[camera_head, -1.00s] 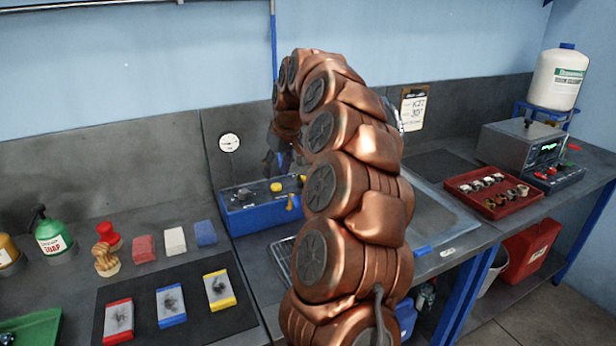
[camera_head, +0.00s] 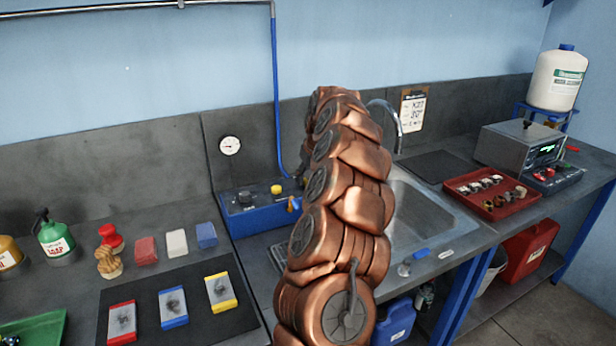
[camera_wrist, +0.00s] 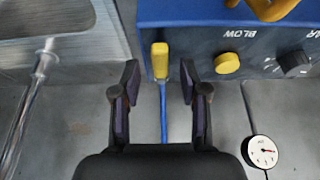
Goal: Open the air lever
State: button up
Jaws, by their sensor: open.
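In the wrist view, a yellow lever handle (camera_wrist: 159,61) stands at the side of the blue control box (camera_wrist: 205,42), with a blue hose (camera_wrist: 163,112) running from it toward the wall. My gripper (camera_wrist: 158,75) is open, with one finger on each side of the handle in the picture. A gap shows on both sides, and I see no contact. Whether the handle lies at fingertip depth is unclear. In the head view, the blue box (camera_head: 246,217) sits on the bench against the wall. My arm hides my gripper and the lever there.
The box bears a yellow knob (camera_wrist: 227,63), a dark knob (camera_wrist: 294,63) and a yellow-orange part (camera_wrist: 272,8). A gauge (camera_wrist: 262,152) is on the wall. The sink (camera_head: 418,226) and faucet (camera_head: 388,108) lie right of my arm. Electrode blocks and a black mat (camera_head: 200,326) lie left.

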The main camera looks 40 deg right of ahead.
jog(key=shift+x, duration=0.75)
jog(key=shift+c, duration=0.2)
grip_shut()
